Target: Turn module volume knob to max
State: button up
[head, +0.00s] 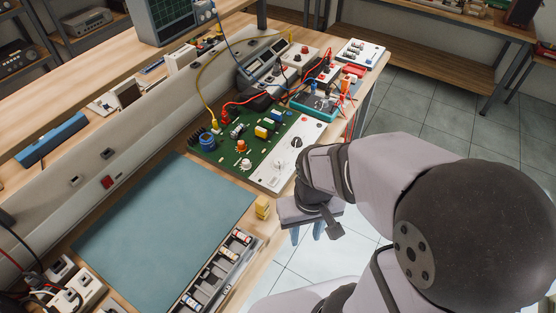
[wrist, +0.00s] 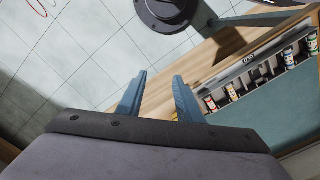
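The module is a green circuit board (head: 233,148) with a white front panel (head: 268,181) near the bench's front edge. A dark knob (head: 296,142) and a pale dial with radiating marks (head: 280,165) sit on the panel. Labels are too small to read, so I cannot tell which is the volume knob. My gripper (head: 306,234) hangs just off the front edge, nearer the camera than the module and apart from it. In the wrist view my gripper (wrist: 160,78) has its two blue fingers spread with nothing between them. The module is not visible there.
A yellow block (head: 262,207) stands at the bench edge close to my gripper. A tray of small parts (head: 240,238) lies beside the teal mat (head: 165,220). Cabled instruments (head: 265,68) crowd the far side of the board. Open tiled floor (head: 425,115) lies right of the bench.

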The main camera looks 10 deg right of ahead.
jog(key=shift+o, duration=0.6)
jog(key=shift+w+r, duration=0.1)
jog(key=shift+w, duration=0.2)
jog(key=n+p, duration=0.2)
jog(key=n, duration=2.1)
send_near(278, 161)
jog(key=shift+s+f, duration=0.5)
jog(key=shift+w+f+n, duration=0.15)
jog(key=shift+w+n, duration=0.35)
jog(key=shift+n, duration=0.4)
jog(key=shift+f+p, duration=1)
jog(key=shift+f, duration=2.65)
jog(key=shift+c, duration=0.3)
jog(key=c, duration=1)
